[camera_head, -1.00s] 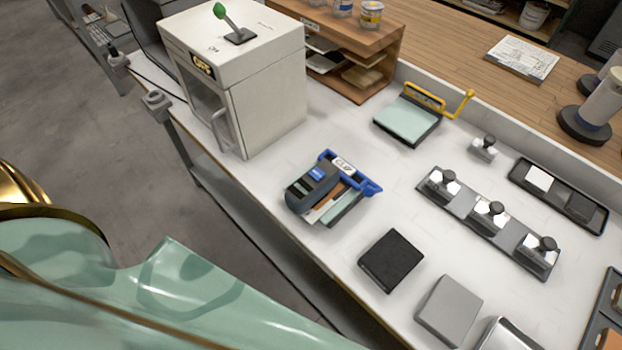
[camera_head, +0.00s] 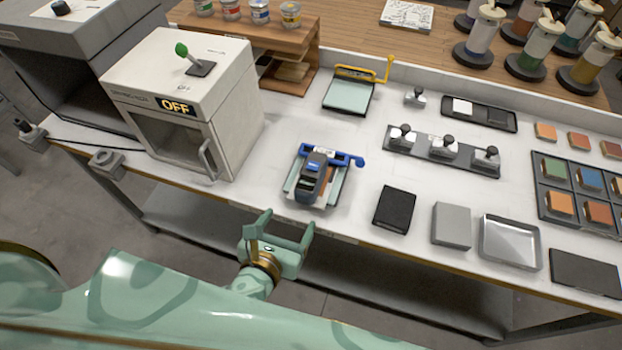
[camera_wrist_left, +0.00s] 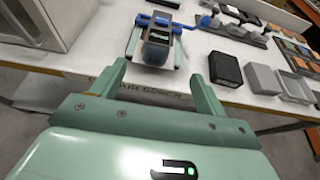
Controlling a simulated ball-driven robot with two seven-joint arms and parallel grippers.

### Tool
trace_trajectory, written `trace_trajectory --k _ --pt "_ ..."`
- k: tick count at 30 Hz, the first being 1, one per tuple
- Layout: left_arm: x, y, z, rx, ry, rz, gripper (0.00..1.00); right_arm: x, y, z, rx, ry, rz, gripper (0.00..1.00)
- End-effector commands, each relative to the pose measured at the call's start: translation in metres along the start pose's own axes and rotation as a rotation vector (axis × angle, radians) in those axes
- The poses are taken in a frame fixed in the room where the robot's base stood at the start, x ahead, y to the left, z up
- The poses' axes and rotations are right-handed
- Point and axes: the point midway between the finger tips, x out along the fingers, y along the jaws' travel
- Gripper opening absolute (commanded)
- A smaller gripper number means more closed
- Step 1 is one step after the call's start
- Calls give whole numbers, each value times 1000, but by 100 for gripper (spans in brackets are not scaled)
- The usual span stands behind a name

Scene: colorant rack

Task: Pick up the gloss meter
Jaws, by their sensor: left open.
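The gloss meter (camera_head: 312,178) appears to be the dark grey handheld device with a small screen and blue label. It lies on a pale clip tray (camera_head: 334,193) with a blue clip bar, near the front edge of the bench. It also shows in the left wrist view (camera_wrist_left: 157,50), just beyond the fingers. My left gripper (camera_head: 287,224) is open and empty, in front of the bench edge and short of the meter. In the left wrist view its two fingers (camera_wrist_left: 158,80) point toward the meter, with a gap between them. My right gripper is in neither view.
A white box cabinet marked OFF (camera_head: 186,125) stands left of the meter. A black block (camera_head: 395,206), a grey block (camera_head: 452,225) and a metal tray (camera_head: 510,242) lie to its right. A rail with metal weights (camera_head: 442,152) is behind these. The bench's front edge (camera_head: 230,200) lies before the meter.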

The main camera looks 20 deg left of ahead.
Motion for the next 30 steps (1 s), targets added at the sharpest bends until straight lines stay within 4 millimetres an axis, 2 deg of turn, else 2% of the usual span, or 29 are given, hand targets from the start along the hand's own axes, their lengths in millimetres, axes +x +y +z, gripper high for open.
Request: trace_trajectory --k 2,4,9,12,19,25,30 --pt "13 1 1 10 -2 2 75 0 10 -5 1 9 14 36" --pt "29 1 1 9 -4 2 75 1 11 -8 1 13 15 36" --pt "72 0 0 6 -2 1 75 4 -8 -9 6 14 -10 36" --pt "92 0 -1 5 -1 1 75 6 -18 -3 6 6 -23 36" --pt "112 0 -1 4 1 0 75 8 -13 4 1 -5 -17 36" --pt "145 -2 -3 2 0 0 75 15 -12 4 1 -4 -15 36" --pt "159 -2 -3 3 1 -1 75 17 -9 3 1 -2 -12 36"
